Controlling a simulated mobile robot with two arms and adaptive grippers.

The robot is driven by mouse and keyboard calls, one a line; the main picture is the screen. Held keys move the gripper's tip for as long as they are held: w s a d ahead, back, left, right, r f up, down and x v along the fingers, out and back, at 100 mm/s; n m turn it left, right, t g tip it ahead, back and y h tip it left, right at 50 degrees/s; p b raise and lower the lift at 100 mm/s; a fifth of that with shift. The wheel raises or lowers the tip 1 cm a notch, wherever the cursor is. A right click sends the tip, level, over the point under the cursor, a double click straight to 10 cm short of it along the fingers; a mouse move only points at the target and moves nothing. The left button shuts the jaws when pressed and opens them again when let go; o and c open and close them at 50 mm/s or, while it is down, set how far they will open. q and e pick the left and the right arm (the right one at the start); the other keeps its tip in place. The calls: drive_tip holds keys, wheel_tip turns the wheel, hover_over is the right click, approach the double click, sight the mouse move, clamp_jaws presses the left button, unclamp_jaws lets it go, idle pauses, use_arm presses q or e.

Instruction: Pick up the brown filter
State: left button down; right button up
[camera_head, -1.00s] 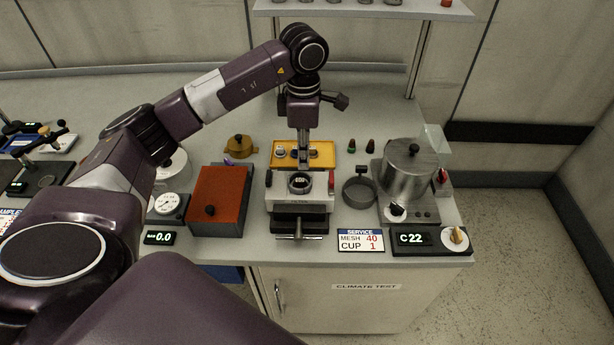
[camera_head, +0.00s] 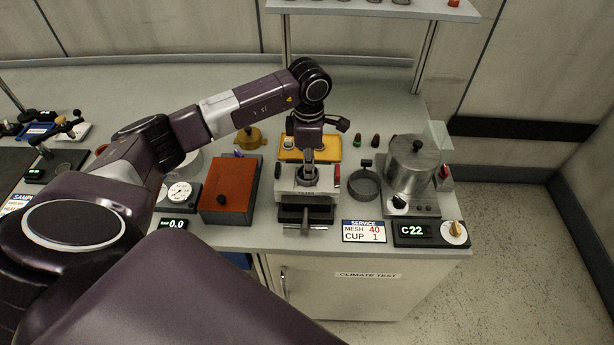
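My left gripper (camera_head: 309,168) points down over the round cup (camera_head: 308,178) on the white clamp device (camera_head: 288,181). Its fingers are small and overlap the cup's opening, so I cannot tell whether they are open or shut, or whether they hold something. A yellow tray (camera_head: 330,151) lies just behind the device. One small pale round part (camera_head: 289,141) shows on its left side. My wrist hides the tray's middle. I cannot make out a brown filter clearly in this view. My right gripper is not in view.
An orange-topped box (camera_head: 230,188) stands left of the device. A dark ring with a handle (camera_head: 364,182) and a metal pot (camera_head: 411,165) stand to its right. A brass lidded part (camera_head: 249,137) and two small capped pieces (camera_head: 367,141) lie farther back.

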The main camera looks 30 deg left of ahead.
use_arm(q)
drive_tip(key=shift+s+d+f, duration=0.1)
drive_tip(key=shift+s+f, duration=0.2)
drive_tip(key=shift+f, duration=0.3)
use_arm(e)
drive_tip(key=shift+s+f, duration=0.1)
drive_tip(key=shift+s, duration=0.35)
use_arm(q)
drive_tip(key=shift+w+r, duration=0.1)
drive_tip(key=shift+r, duration=0.05)
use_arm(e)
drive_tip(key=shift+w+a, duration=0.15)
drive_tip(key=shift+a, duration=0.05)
